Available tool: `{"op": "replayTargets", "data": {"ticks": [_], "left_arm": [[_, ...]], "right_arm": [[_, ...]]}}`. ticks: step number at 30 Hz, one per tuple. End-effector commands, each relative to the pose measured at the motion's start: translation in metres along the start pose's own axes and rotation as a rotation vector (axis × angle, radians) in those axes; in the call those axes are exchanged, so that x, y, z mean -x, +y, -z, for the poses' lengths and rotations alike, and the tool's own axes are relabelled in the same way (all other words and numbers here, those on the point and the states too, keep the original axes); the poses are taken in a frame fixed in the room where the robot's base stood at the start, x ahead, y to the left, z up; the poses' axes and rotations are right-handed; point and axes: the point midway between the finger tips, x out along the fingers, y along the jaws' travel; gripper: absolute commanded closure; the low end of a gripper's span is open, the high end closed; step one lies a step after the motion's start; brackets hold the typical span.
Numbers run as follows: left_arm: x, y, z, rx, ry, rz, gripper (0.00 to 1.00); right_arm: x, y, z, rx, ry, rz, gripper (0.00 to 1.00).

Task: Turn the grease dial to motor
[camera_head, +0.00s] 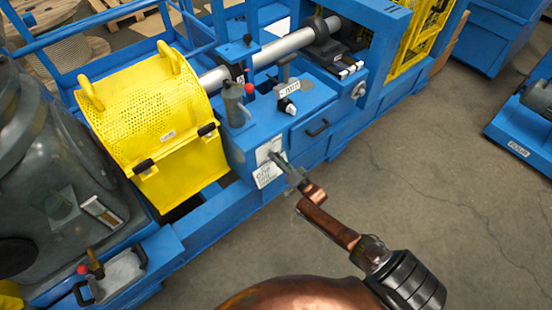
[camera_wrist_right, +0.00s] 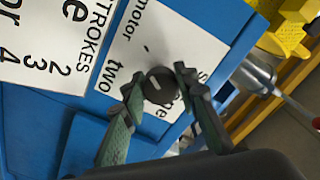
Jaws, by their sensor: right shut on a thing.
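The grease dial (camera_wrist_right: 161,86) is a small dark round knob with a short pale mark, on a white label plate (camera_wrist_right: 189,44) in the right wrist view. The plate reads "motor" at upper left and "two" at lower left; other words are partly hidden by the fingers. I cannot tell for certain which word the mark points to. My right gripper (camera_wrist_right: 157,84) is shut on the dial, a fingertip on either side. In the head view my right gripper (camera_head: 276,156) reaches the blue cabinet front at the plate (camera_head: 264,152). My left gripper is not in view.
A white sign (camera_wrist_right: 45,42) with "STROKES" and numbers is beside the dial plate. A yellow mesh guard (camera_head: 150,115) and a grey pump cylinder (camera_head: 236,104) with a red-knobbed lever stand nearby. The concrete floor (camera_head: 410,170) at right is clear.

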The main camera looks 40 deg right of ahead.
Motion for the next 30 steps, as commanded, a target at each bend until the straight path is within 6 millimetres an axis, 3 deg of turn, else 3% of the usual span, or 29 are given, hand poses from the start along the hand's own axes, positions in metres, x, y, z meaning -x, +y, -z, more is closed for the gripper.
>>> {"op": "replayTargets", "data": {"ticks": [5, 6, 13, 23, 30], "left_arm": [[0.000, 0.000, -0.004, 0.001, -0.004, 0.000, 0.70], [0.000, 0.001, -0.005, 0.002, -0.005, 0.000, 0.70], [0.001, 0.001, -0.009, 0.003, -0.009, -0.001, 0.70], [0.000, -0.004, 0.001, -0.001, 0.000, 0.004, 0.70], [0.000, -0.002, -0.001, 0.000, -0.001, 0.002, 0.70]], "right_arm": [[0.001, 0.002, -0.002, -0.002, -0.002, -0.003, 0.97], [0.001, 0.002, -0.002, -0.001, -0.002, -0.003, 0.71], [0.001, 0.001, -0.001, 0.000, -0.001, -0.002, 0.56], [0.003, 0.001, -0.001, 0.001, -0.001, -0.001, 0.55], [0.037, 0.002, -0.001, 0.001, -0.001, -0.003, 0.55]]}}
